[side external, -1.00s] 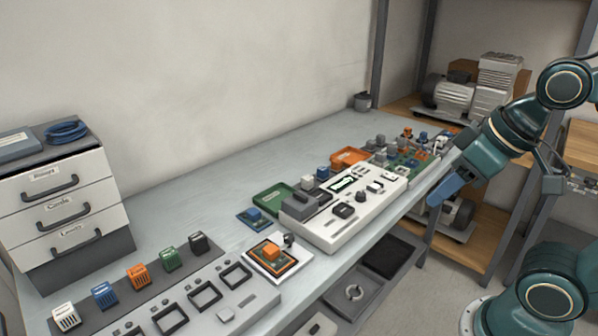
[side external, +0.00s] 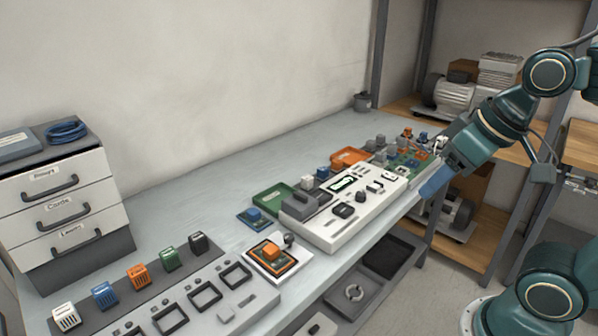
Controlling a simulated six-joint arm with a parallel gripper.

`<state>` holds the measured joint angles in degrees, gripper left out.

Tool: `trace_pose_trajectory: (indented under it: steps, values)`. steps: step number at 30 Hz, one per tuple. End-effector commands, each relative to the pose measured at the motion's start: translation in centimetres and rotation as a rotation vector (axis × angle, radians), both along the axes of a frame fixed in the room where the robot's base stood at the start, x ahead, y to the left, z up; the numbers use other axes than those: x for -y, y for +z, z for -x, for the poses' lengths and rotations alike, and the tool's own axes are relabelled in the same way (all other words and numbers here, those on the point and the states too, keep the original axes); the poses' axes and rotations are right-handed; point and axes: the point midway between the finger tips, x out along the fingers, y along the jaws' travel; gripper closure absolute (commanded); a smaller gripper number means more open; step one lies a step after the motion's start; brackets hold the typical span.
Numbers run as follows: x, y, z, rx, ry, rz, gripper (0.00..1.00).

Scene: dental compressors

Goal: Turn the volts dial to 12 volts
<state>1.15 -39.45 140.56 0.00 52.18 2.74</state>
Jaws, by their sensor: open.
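A white test panel (side external: 335,234) lies on the bench, with a small display (side external: 342,184) and several dark knobs on its top. One dark round dial (side external: 344,211) sits near its front middle, and smaller dark knobs sit to its right. The markings are too small to read, so I cannot tell which is the volts dial or where it points. My gripper (side external: 428,190), with blue fingers, is open and empty.
A green board with several small parts (side external: 408,158) lies behind the panel's right end. Orange (side external: 350,158) and green (side external: 272,199) trays stand behind and left. A board with an orange block (side external: 271,252) lies left of the panel. Open shelving stands right of the bench.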

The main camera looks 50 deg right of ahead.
Motion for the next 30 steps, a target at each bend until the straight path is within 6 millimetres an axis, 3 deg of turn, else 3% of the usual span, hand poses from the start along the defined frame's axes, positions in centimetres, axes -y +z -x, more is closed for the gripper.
trace_pose_trajectory:
  steps: [16,30]
  values:
    - [4.0,1.5,-9.3,-0.154,-0.406,-0.125,0.5]
    - [9.8,-1.3,-17.6,-0.28,-0.795,-0.221,0.5]
